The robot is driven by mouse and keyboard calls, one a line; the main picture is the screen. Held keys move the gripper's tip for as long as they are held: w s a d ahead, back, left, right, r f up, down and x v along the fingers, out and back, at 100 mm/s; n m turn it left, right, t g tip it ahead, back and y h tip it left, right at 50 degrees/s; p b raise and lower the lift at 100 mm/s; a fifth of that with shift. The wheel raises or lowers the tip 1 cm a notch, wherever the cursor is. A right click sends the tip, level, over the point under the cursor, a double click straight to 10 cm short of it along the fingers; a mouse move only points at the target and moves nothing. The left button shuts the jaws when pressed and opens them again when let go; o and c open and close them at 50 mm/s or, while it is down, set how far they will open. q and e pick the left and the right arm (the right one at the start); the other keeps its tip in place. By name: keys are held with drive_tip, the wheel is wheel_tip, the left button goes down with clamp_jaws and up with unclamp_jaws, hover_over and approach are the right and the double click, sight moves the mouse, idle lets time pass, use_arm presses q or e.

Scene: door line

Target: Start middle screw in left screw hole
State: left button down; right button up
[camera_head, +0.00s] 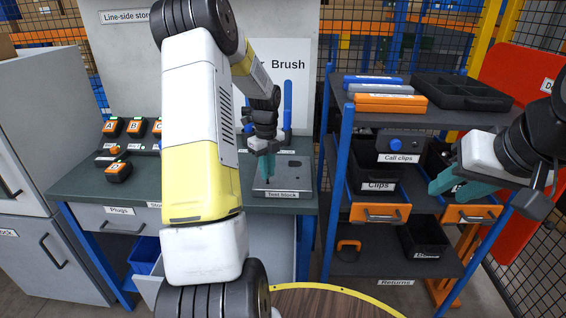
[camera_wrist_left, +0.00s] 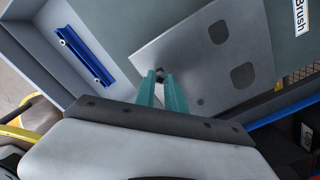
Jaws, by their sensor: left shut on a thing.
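The grey block (camera_head: 290,176) with the "Test Block" label lies on the dark green bench top. My left gripper (camera_head: 268,181) points down over the block's left part. In the left wrist view, its teal fingertips (camera_wrist_left: 162,78) are shut on a small dark thing (camera_wrist_left: 159,73), which looks like the screw's head or shank. The block's grey plate (camera_wrist_left: 200,60) shows beneath, with dark holes and recesses on its right part. The fingers hide the left hole, so I cannot tell whether the screw touches it. My right gripper (camera_head: 447,190) is open and empty near the shelf rack.
Orange-and-black plugs (camera_head: 112,127) stand on the bench's left part. A blue upright post (camera_head: 287,103) stands behind the block. The shelf rack (camera_head: 344,140) with clip bins is to the right, close to my right gripper. A blue bar (camera_wrist_left: 84,55) lies left in the left wrist view.

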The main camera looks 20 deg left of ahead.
use_arm(q)
drive_tip(key=shift+f, duration=0.15)
idle(0.5)
drive_tip(key=c, duration=1.3)
unclamp_jaws()
wheel_tip(320, 180, up, 8)
drive_tip(key=shift+f, duration=0.1)
